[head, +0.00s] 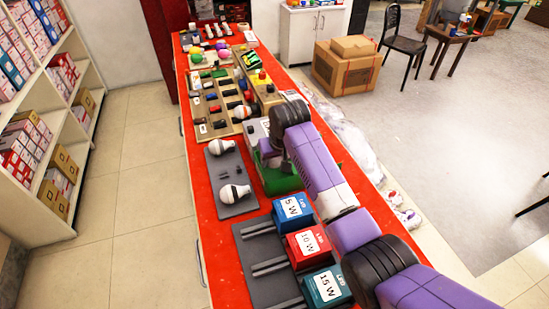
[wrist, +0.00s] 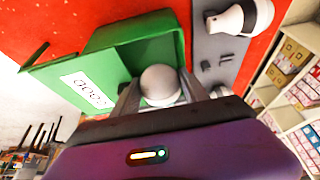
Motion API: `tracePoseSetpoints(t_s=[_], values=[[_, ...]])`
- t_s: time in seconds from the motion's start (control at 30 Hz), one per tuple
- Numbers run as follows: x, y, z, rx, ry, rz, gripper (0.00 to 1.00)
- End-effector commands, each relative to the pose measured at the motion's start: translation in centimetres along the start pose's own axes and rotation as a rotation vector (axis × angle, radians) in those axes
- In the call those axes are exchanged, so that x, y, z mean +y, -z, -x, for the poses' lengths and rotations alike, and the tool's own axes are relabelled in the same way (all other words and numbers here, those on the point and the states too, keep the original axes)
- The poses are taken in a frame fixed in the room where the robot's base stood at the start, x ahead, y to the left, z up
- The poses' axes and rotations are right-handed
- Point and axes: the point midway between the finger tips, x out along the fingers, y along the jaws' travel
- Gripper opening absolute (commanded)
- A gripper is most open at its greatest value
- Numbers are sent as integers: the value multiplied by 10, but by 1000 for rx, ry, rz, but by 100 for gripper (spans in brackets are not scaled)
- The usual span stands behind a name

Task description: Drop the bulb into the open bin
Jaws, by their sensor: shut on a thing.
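My gripper (wrist: 160,92) is shut on a bulb (wrist: 161,82), whose pale rounded end shows between the two fingers in the wrist view. The green bin (wrist: 150,38) is behind the bulb there, with a white label (wrist: 87,91) on it. The held bulb overlaps the bin's right part in that view; its height above the bin is unclear. In the head view the green bin (head: 283,184) is partly covered by my arm, and the gripper's fingers and held bulb are hidden.
Two white bulbs, one far (head: 219,147) and one near (head: 236,193), lie on a grey mat (head: 232,165) left of the bin. Blue (head: 293,208), red (head: 309,244) and teal (head: 326,287) wattage boxes stand nearer. Trays of small parts (head: 215,110) fill the red table's far part.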

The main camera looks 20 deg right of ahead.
Motion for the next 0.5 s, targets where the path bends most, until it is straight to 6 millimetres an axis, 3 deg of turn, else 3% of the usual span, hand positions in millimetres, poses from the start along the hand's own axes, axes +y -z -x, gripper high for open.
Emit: tracePoseSetpoints(t_s=[0.37,0.4,0.5], values=[[0,-2,-5,1,0,0,6],[0,-2,-5,1,0,0,58],[0,-2,-5,1,0,0,77]])
